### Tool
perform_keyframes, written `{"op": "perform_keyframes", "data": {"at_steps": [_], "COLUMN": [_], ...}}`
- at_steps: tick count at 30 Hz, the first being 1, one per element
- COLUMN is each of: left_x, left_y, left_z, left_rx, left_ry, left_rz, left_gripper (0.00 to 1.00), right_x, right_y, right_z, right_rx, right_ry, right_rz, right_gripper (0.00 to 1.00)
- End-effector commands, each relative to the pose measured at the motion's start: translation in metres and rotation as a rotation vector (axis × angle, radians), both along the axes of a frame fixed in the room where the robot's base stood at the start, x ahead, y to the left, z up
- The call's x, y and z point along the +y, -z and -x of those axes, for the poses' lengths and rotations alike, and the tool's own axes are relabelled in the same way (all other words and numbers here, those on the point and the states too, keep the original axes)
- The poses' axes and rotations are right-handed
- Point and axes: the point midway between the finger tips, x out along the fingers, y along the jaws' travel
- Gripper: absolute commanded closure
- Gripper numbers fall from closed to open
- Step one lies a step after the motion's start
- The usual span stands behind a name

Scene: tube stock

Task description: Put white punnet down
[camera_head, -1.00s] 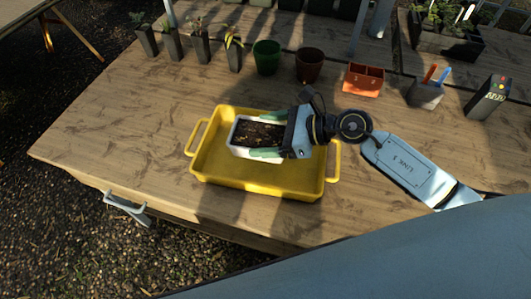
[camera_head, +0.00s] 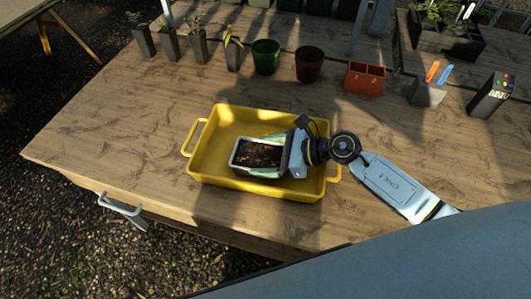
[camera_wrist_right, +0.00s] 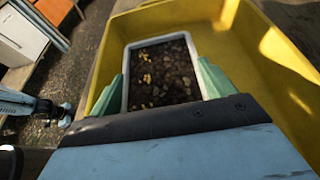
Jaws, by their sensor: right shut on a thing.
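The white punnet (camera_head: 234,161), filled with dark soil, is level inside the yellow tray (camera_head: 218,132), toward its front and right of its middle. My right gripper (camera_head: 266,157) comes in from the right and is shut on the punnet, with a green finger along each of two opposite sides. In the right wrist view the punnet's white rim (camera_wrist_right: 158,41) shows between the fingers. I cannot tell if its base touches the tray floor. A blue and black part of my left arm seems to show at the left of that view, its fingers unclear.
Behind the tray stand several dark plant pots, a green pot (camera_head: 266,57), a brown pot (camera_head: 309,64), an orange box (camera_head: 365,78), a grey holder (camera_head: 428,93) and a dark box with coloured buttons (camera_head: 490,96). The wooden table (camera_head: 130,125) is bare left of the tray.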

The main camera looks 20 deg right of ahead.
Motion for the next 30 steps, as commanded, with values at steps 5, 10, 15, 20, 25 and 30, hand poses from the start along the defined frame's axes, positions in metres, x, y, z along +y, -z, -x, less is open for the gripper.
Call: {"op": "perform_keyframes", "data": {"at_steps": [5,10,15,20,25,30], "left_x": [0.003,0.005,0.004,0.004,0.001,-0.001], "left_y": [0.001,0.001,-0.004,-0.002,0.001,0.003], "left_z": [0.002,0.002,0.002,0.003,0.003,0.002], "left_rx": [0.003,0.004,0.004,0.004,0.004,0.003], "left_ry": [0.002,0.003,0.002,0.003,0.002,0.002], "left_rz": [-0.004,-0.006,-0.006,-0.004,-0.002,0.001], "left_gripper": [0.63,0.63,0.63,0.63,0.63,0.63], "right_x": [0.0,0.0,-0.001,-0.025,-0.056,-0.08], "right_y": [0.001,0.001,-0.004,-0.013,-0.026,-0.039], "right_z": [0.0,0.0,0.001,0.014,0.032,0.046], "right_rx": [0.0,0.0,0.0,0.001,0.003,0.002], "right_ry": [0.0,0.0,0.0,-0.001,0.0,-0.001], "right_rz": [0.0,0.0,0.001,0.005,0.005,0.003], "right_gripper": [0.0,0.0,0.0,0.0,0.0,0.0]}}
